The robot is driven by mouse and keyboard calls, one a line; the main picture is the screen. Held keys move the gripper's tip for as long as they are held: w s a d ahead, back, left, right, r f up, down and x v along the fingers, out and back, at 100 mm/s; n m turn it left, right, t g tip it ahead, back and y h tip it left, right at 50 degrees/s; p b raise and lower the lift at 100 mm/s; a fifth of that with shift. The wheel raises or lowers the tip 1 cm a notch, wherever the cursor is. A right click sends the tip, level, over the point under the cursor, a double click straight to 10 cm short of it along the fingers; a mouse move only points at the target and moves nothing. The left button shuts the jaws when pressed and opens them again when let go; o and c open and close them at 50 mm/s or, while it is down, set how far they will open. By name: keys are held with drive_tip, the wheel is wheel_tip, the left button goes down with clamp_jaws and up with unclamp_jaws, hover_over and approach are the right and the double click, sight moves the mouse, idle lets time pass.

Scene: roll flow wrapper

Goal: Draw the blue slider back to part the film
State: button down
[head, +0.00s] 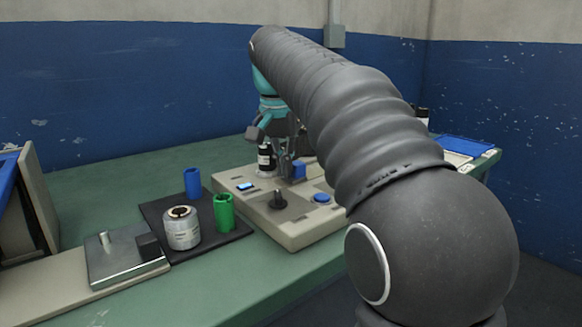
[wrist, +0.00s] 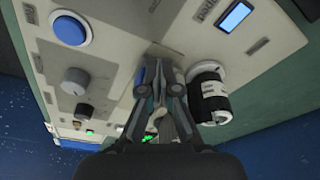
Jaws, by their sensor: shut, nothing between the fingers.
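The blue slider (head: 298,170) stands on the beige machine panel (head: 310,232), beside my gripper (head: 284,168). In the wrist view the slider shows as a blue patch (wrist: 150,72), mostly hidden behind the fingers. In that view my gripper (wrist: 161,76) is shut with nothing between its fingertips, close to the slider. I cannot tell whether they touch. A black roll or bottle with a white label (wrist: 209,95) is just right of the fingers; it also shows in the head view (head: 265,160). The film itself cannot be made out.
The panel bears a blue round button (head: 321,198), a dark knob (head: 278,201) and a lit display (head: 245,186). Left of it, a black mat (head: 160,215) holds a jar (head: 182,230), a blue cylinder (head: 192,183) and a green cup (head: 224,212). My arm hides the right side.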

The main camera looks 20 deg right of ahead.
drive_tip(key=p, duration=0.4)
approach(315, 174)
drive_tip(key=shift+w+d+f, duration=0.2)
drive_tip(key=shift+d+f, duration=0.1)
drive_tip(key=shift+f, duration=0.55)
drive_tip(key=shift+w+d+f, duration=0.2)
drive_tip(key=shift+d+f, duration=0.1)
drive_tip(key=shift+f, duration=0.5)
drive_tip(key=shift+w+d+f, duration=0.2)
drive_tip(key=shift+d+f, duration=0.1)
drive_tip(key=shift+f, duration=0.55)
drive_tip(key=shift+s+a, duration=0.25)
drive_tip(key=shift+a, duration=0.4)
wheel_tip(315, 174, up, 8)
